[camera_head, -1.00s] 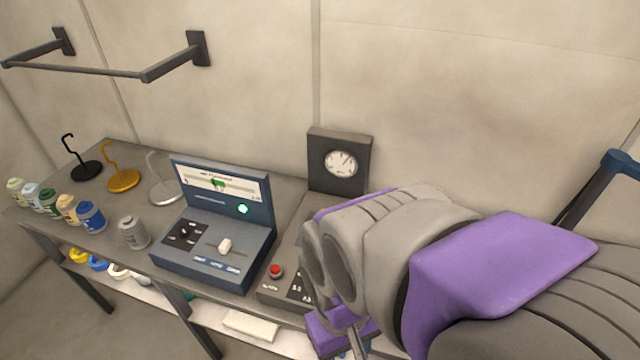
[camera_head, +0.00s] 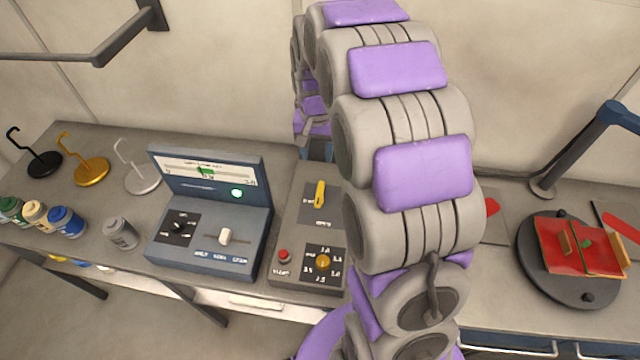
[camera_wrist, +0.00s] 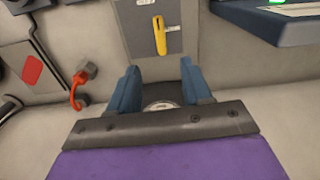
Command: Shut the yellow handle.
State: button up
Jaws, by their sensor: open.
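The yellow handle (camera_head: 320,193) is a short lever on a grey plate, above a yellow dial on the console. In the wrist view the handle (camera_wrist: 160,36) lies straight beyond my fingertips, along the grey plate. My gripper (camera_wrist: 159,74) shows two blue fingers spread apart with nothing between them. The fingers are apart from the handle. In the head view my gripper (camera_head: 317,148) is partly hidden behind my arm, just above the handle. A round gauge (camera_wrist: 160,105) shows partly between the fingers and is mostly covered by my gripper.
A blue-grey console (camera_head: 212,235) with a green light stands left of the handle. A red button (camera_head: 284,256) is in front. Right of my arm a red board (camera_head: 575,247) lies on a round stand. A bar rack (camera_head: 70,60) is on the wall.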

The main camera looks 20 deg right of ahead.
jog(key=w, duration=0.1)
send_near(319, 191)
notch_tip(319, 191, down, 8)
jog(key=shift+s+d+f+b, duration=0.1)
jog(key=shift+d+f+b, duration=0.05)
jog(key=shift+b, duration=0.3)
jog(key=shift+d+f, duration=0.2)
jog(key=shift+f, duration=0.05)
jog(key=shift+a, duration=0.3)
jog(key=shift+c, duration=0.2)
jog(key=shift+a, duration=0.2)
jog(key=c, duration=0.3)
jog(key=shift+d, duration=0.2)
grip_shut()
